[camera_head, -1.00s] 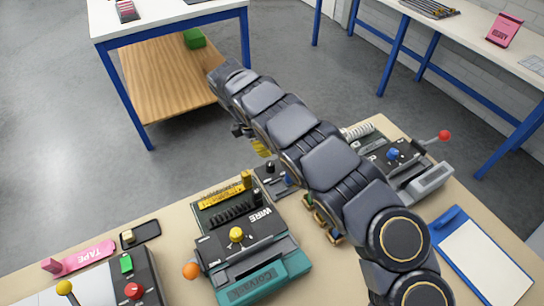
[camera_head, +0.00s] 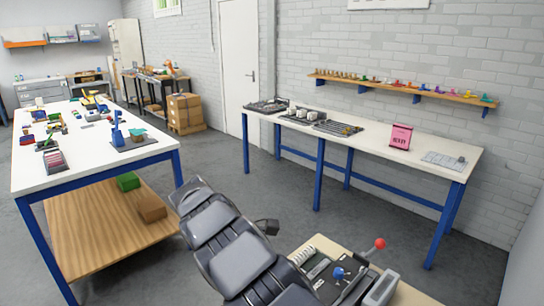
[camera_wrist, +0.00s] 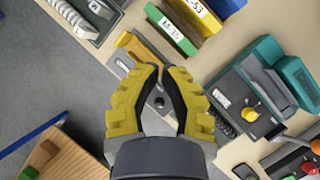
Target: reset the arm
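My gripper (camera_wrist: 164,68) shows in the wrist view with two yellow fingers and black inner pads. Its fingertips are together and nothing is seen held between them. It hangs above a beige workbench (camera_wrist: 130,20), over a grey plate with a black knob (camera_wrist: 158,101).
In the wrist view a teal-and-grey machine (camera_wrist: 242,98) lies right, blue-yellow and green bins (camera_wrist: 172,28) above. In the head view a white table (camera_head: 95,150) stands left, a long bench (camera_head: 370,142) right. Grey floor (camera_head: 225,165) lies between them.

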